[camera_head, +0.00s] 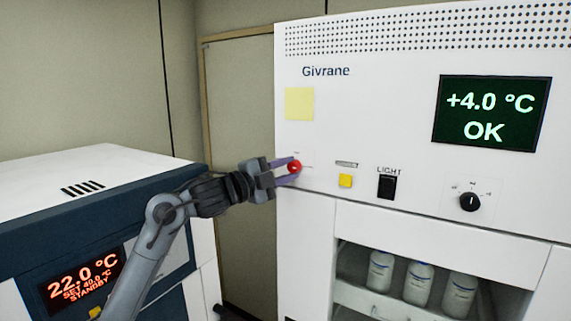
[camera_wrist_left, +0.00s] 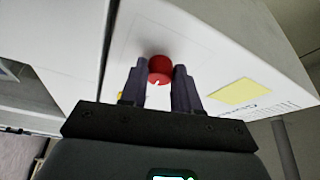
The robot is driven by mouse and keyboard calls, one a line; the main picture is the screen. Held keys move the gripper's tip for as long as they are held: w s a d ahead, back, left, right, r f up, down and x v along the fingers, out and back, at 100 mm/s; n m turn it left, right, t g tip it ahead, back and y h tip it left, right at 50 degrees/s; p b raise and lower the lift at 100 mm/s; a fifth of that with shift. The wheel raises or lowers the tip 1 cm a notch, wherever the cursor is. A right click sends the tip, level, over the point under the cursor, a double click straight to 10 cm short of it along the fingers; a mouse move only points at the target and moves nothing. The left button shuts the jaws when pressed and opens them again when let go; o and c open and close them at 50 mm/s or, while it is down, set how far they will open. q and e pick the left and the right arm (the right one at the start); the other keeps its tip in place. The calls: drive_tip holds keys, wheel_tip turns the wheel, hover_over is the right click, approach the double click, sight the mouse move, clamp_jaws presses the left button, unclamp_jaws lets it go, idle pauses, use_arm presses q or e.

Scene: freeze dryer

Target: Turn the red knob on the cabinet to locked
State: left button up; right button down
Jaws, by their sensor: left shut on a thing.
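The red knob (camera_head: 294,167) is on the white front of the cabinet (camera_head: 400,52), below the yellow note and left of the yellow button. My left gripper (camera_head: 289,171) reaches it from the left, with its fingers on either side of the knob. In the left wrist view, the red knob (camera_wrist_left: 160,69) sits between the two dark fingertips of the left gripper (camera_wrist_left: 159,75), which are shut on it. A small light mark shows on the knob's lower edge. The lettering around the knob is too small to read. My right gripper is not in view.
A yellow button (camera_head: 345,181), a black light switch (camera_head: 387,187) and a black dial (camera_head: 470,201) lie right of the knob. Several white bottles (camera_head: 418,284) stand in the opening below. Another machine (camera_head: 85,180) stands at left, under my left arm.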

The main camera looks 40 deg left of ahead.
use_arm(q)
drive_tip(key=shift+r+m+p, duration=0.1)
drive_tip(key=shift+m+p, duration=0.2)
drive_tip(key=shift+m, duration=0.2)
drive_tip(key=shift+g, duration=0.3)
drive_tip(key=o, duration=1.1)
drive_tip(key=shift+c, duration=0.2)
